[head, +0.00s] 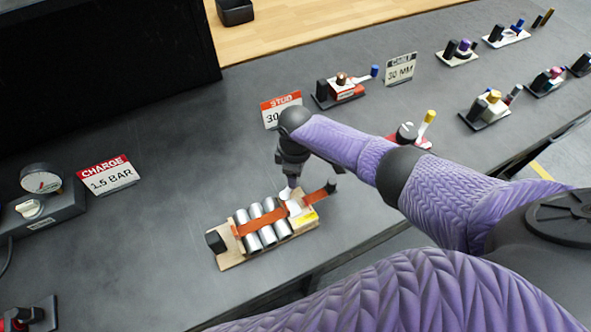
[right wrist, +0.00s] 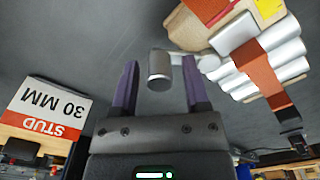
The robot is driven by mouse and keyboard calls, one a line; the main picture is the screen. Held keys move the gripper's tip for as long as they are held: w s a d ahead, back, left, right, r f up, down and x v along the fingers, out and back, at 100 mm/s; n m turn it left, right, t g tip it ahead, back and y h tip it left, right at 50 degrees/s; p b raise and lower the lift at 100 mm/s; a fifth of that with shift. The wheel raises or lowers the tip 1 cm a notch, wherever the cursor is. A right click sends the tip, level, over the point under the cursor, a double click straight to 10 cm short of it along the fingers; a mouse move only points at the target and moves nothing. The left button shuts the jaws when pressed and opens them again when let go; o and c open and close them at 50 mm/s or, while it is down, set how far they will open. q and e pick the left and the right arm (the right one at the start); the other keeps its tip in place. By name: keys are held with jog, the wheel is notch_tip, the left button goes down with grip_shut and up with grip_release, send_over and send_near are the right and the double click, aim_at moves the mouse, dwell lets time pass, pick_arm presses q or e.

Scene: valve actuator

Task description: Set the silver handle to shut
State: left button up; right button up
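A valve actuator stands on the dark bench in the head view, with a beige base (head: 231,262), several silver cylinders (head: 268,228) and an orange strap. The silver handle (head: 285,193) shows as a small pale knob at its back edge. In the right wrist view the handle's round silver knob (right wrist: 159,70) sits on a short arm running right to the actuator. My right gripper (head: 288,178) points down at the knob. In the right wrist view its two purple fingers (right wrist: 159,62) are open on either side of the knob, with gaps on both sides. My left gripper is out of view.
A red-and-white STUD 30 MM sign (head: 281,106) stands behind the gripper. An orange lever with a black knob (head: 331,187) sticks out at the actuator's right. A CHARGE sign (head: 108,175) and gauge (head: 41,178) stand left. Other devices are at the upper right. Bench left of the actuator is clear.

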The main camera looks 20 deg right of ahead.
jog(key=shift+r, duration=0.35)
notch_tip(320, 180, up, 9)
jog(key=p, duration=0.3)
jog(key=shift+f+p, duration=0.1)
jog(key=shift+p, duration=0.2)
jog(key=shift+r, duration=0.25)
jog(key=shift+f, duration=0.1)
